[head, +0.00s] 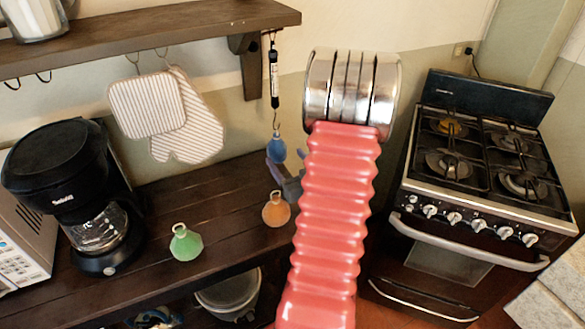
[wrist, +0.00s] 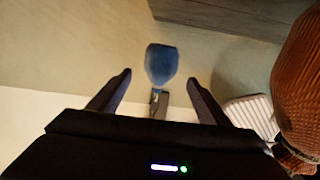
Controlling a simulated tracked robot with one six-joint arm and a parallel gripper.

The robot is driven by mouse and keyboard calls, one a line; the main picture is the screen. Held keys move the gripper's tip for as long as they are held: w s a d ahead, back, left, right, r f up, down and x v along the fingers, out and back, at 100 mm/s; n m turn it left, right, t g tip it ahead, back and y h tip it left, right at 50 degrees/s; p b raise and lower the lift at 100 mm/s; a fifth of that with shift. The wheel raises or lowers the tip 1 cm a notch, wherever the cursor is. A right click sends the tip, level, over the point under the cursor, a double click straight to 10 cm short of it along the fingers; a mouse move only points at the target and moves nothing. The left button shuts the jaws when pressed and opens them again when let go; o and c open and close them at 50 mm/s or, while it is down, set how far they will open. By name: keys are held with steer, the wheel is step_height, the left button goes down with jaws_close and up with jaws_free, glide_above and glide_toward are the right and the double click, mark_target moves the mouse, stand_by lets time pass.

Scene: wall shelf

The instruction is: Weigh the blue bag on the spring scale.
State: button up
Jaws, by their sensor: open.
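The black spring scale (head: 274,72) hangs upright below the wall shelf, with its hook at the lower end. The blue bag (head: 277,150) appears to hang from that hook by its top loop, clear of the counter. My gripper (head: 281,170) is open just below and beside the bag, partly hidden behind my red arm cover. In the wrist view the blue bag (wrist: 161,64) lies between and slightly beyond the open fingertips of my gripper (wrist: 158,78), apart from both. Its loop and the hook show small below it there. The scale's reading is too small to tell.
A green bag (head: 186,243) and an orange bag (head: 276,210) stand on the dark counter (head: 225,195). A coffee maker (head: 70,190) is at left. Striped mitts (head: 165,110) hang under the shelf (head: 150,38). A stove (head: 480,160) stands at right.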

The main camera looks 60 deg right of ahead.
mark_target(277, 147)
steer(key=x, duration=0.8)
steer(key=shift+c, duration=0.3)
steer(key=c, duration=1.2)
